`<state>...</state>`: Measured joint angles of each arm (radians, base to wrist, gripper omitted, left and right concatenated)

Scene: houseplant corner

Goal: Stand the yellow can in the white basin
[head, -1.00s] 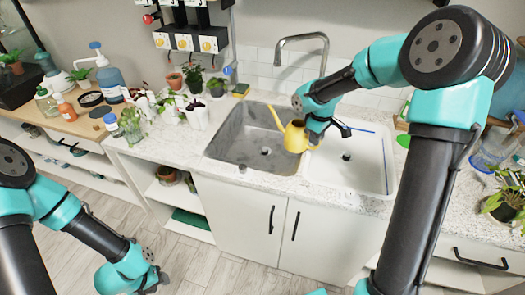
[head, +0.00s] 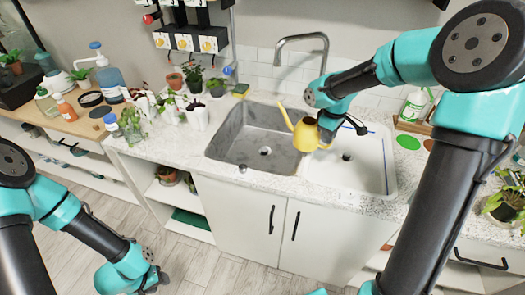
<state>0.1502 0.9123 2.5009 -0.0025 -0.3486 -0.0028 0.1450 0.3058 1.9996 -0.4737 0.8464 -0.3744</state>
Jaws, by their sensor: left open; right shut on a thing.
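The yellow can (head: 306,135), a watering can with a spout pointing up and left, is held above the sink, over the divider and left part of the white basin (head: 378,178). My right gripper (head: 338,127) is shut on the can at its right side and hides part of it. The can looks roughly upright. The white basin is the right-hand one and its visible floor holds only a drain. My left gripper (head: 152,281) is open and empty, low at the left over the floor, far from the can.
The grey basin (head: 228,142) adjoins the white one on the left. A chrome faucet (head: 326,50) arches behind the sink. Small potted plants and bottles crowd the counter at left. A spray bottle (head: 413,106) and a green disc (head: 408,142) are at right.

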